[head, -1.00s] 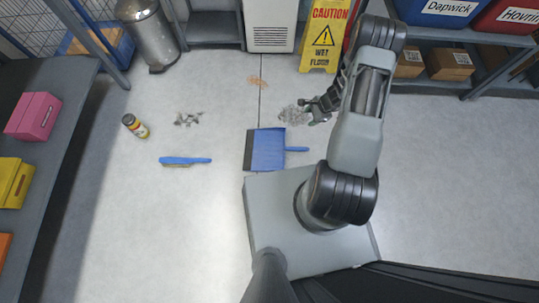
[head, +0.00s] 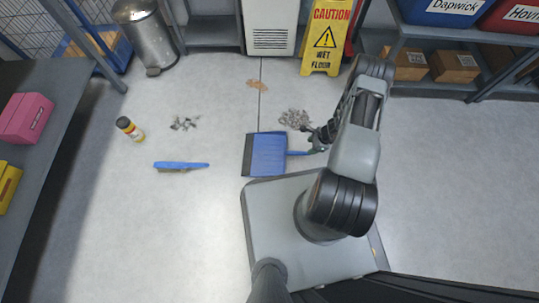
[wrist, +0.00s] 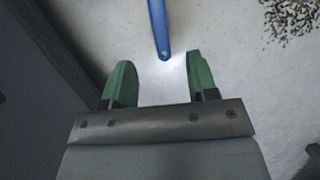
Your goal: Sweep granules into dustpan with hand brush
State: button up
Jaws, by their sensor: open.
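A blue dustpan (head: 267,154) lies on the floor, its handle pointing right toward my gripper. My gripper (head: 318,143) is open and empty; in the wrist view its two green fingertips (wrist: 160,78) stand apart with the end of the blue handle (wrist: 159,28) just ahead and between them. A blue hand brush (head: 181,166) lies on the floor to the left of the dustpan. Grey granules (head: 295,118) lie in a pile just behind the dustpan handle and show at the top right of the wrist view (wrist: 291,16). Another grey pile (head: 185,123) lies behind the brush, and a tan pile (head: 256,84) lies farther back.
A yellow-capped bottle (head: 131,129) lies or stands on the left floor. A yellow wet-floor sign (head: 325,38) and a metal bin (head: 148,38) stand at the back. Shelves line the left and back right. Floor between brush and dustpan is clear.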

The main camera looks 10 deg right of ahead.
aim_at(302, 152)
jog(key=b+x, duration=0.3)
jog(key=x, duration=0.2)
jog(key=shift+d, duration=0.1)
jog(key=shift+x, duration=2)
grip_shut()
jog(key=shift+r, duration=0.1)
notch_tip(302, 152, up, 12)
jog(key=p, duration=0.8)
